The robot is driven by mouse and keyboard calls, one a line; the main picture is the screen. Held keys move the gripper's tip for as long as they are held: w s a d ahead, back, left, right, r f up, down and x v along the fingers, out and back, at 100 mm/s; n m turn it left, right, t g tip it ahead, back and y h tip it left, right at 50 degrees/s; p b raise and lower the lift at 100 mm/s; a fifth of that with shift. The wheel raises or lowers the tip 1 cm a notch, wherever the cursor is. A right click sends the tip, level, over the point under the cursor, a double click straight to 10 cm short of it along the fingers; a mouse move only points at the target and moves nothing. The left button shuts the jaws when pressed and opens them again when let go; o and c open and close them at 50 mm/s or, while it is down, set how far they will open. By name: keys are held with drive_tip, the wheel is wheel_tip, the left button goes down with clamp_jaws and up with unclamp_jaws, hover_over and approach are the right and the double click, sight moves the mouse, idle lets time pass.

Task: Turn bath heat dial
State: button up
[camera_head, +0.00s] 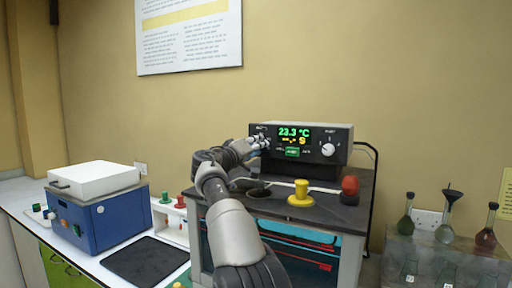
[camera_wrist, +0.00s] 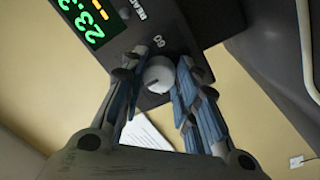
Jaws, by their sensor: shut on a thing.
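The bath's control box (camera_head: 342,134) stands at the back of the bath top, with a lit display (camera_head: 294,134) reading 23.3 °C. My gripper (camera_head: 262,141) is at the left end of the front panel. In the wrist view its blue-padded fingers (camera_wrist: 163,76) are shut on a round white dial (camera_wrist: 159,73), one on each side. The dial's face shows between the fingertips, with a "60" mark beside it. The gripper hides this dial in the head view. A second white dial (camera_head: 328,149) with a pointer is on the panel's right.
A yellow spool-shaped knob (camera_head: 300,194) and a red knob (camera_head: 350,187) stand on the dark bath top (camera_head: 323,212). A blue box (camera_head: 98,215) with a white lid, and a black mat (camera_head: 146,261), are at left. Flasks (camera_head: 445,233) stand at right.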

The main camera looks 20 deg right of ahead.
drive_tip(key=shift+f, duration=0.1)
drive_tip(key=o, duration=1.1)
drive_tip(key=shift+c, duration=0.2)
drive_tip(key=v, duration=1.2)
